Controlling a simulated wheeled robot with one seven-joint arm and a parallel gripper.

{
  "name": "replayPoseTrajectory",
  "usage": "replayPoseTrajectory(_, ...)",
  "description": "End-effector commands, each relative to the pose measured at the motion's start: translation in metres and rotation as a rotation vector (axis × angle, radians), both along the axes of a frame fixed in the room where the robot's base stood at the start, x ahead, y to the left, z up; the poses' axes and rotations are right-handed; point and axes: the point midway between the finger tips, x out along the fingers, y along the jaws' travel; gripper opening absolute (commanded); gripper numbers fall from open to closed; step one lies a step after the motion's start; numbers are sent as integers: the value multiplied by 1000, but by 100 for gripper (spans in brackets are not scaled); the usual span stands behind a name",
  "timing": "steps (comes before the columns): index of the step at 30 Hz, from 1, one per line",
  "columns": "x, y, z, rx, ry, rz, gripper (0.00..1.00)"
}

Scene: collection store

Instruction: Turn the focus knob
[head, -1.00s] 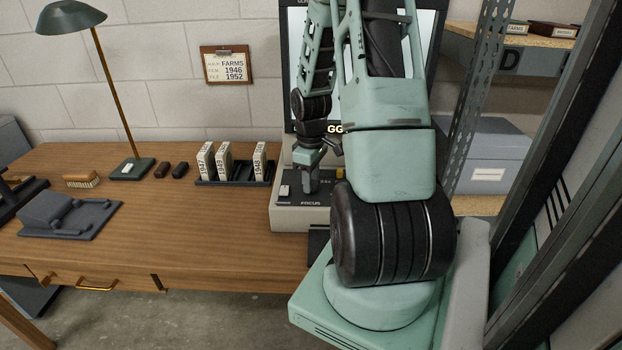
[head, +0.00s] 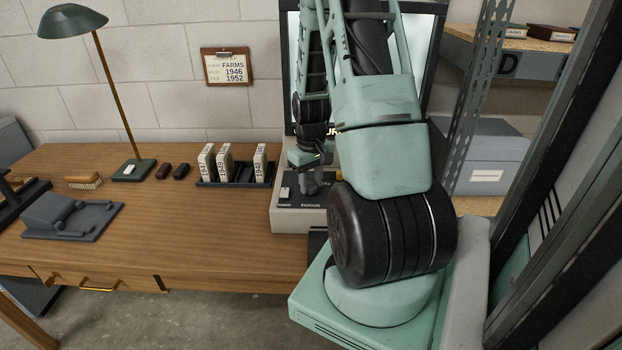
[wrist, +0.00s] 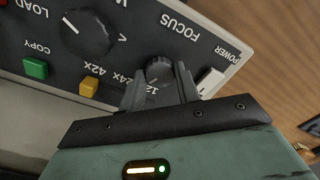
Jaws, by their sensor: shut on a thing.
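The focus knob (wrist: 160,68) is a small dark ribbed knob below the FOCUS lettering on the reader's sloped panel. In the wrist view my gripper (wrist: 161,80) has one finger on each side of it and is shut on it. Its lower part is hidden between the fingers. In the head view my gripper (head: 312,186) reaches down onto the panel of the film reader (head: 300,218), and my arm covers the knob and much of the screen (head: 420,60).
A larger dark knob (wrist: 86,34) with a white pointer, a green button (wrist: 36,68), a yellow button (wrist: 89,87) and a white power switch (wrist: 210,82) sit close by. On the desk (head: 230,215), a rack (head: 236,183) with white boxes stands left of the reader.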

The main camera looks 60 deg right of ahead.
Motion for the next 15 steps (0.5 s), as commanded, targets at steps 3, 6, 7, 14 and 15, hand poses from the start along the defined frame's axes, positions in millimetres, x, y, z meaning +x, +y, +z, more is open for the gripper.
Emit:
replayPoseTrajectory(3, 1, 0, 2, -1, 0, -103, 10)
replayPoseTrajectory(6, 0, 0, 1, -1, -1, -186, 10)
replayPoseTrajectory(7, 0, 0, 1, 0, 0, -209, 10)
replayPoseTrajectory(14, 0, 0, 1, -1, -1, -352, 10)
replayPoseTrajectory(15, 0, 0, 1, -1, -1, -370, 10)
